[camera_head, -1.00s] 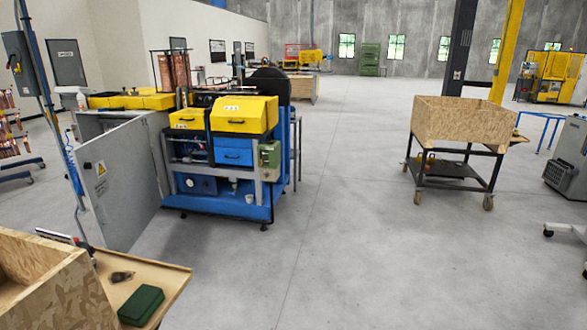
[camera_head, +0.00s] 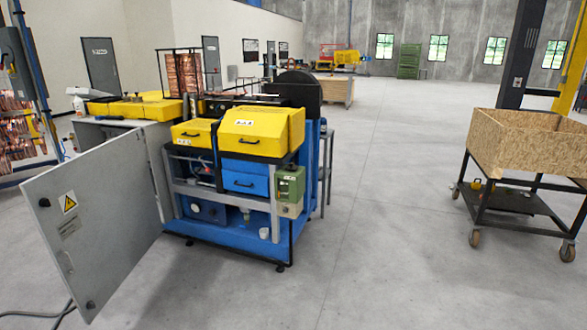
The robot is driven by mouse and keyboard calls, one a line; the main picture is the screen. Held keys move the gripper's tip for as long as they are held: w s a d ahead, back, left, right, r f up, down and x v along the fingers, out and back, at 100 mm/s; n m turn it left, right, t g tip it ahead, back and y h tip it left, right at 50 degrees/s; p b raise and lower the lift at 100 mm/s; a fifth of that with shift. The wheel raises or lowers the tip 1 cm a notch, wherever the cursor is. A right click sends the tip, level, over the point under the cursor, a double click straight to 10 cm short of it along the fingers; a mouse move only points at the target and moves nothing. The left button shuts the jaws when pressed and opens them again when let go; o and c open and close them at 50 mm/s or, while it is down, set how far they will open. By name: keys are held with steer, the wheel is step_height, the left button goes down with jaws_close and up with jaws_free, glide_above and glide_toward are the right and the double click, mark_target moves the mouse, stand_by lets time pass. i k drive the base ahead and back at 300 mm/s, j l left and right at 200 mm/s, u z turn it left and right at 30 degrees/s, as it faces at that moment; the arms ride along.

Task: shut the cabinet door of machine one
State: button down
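The grey cabinet door (camera_head: 105,225) stands wide open at the left of the view, swung out toward me. It has a yellow warning triangle and dark round fittings near its outer edge. Its hinge side meets the grey cabinet (camera_head: 100,128) at the left end of the machine (camera_head: 230,185), which has yellow covers and a blue frame. I cannot tell from a label whether this is machine one. The cabinet's inside is mostly hidden behind the door. My gripper is not in view.
A wooden crate on a wheeled cart (camera_head: 525,150) stands at the right. Copper tubes on a rack (camera_head: 18,130) are at the far left. A dark cable (camera_head: 45,315) lies on the floor below the door. The floor in the middle (camera_head: 350,230) is clear.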

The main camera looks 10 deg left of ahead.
mark_target(103, 216)
steer(key=i+u, duration=0.15)
steer(key=i, duration=0.35)
steer(key=i+l+u, duration=0.2)
steer(key=i, duration=0.3)
steer(key=i+u, duration=0.15)
steer(key=i, duration=0.4)
steer(key=i+j+u, duration=0.2)
steer(key=u, duration=0.2)
steer(key=i+u, duration=0.75)
steer(key=i+j+u, duration=0.1)
steer(key=i+j, duration=0.45)
steer(key=i+j+z, duration=0.1)
steer(key=i, duration=0.2)
steer(key=i+j, duration=0.2)
steer(key=i+z, duration=0.05)
steer(key=i, duration=0.05)
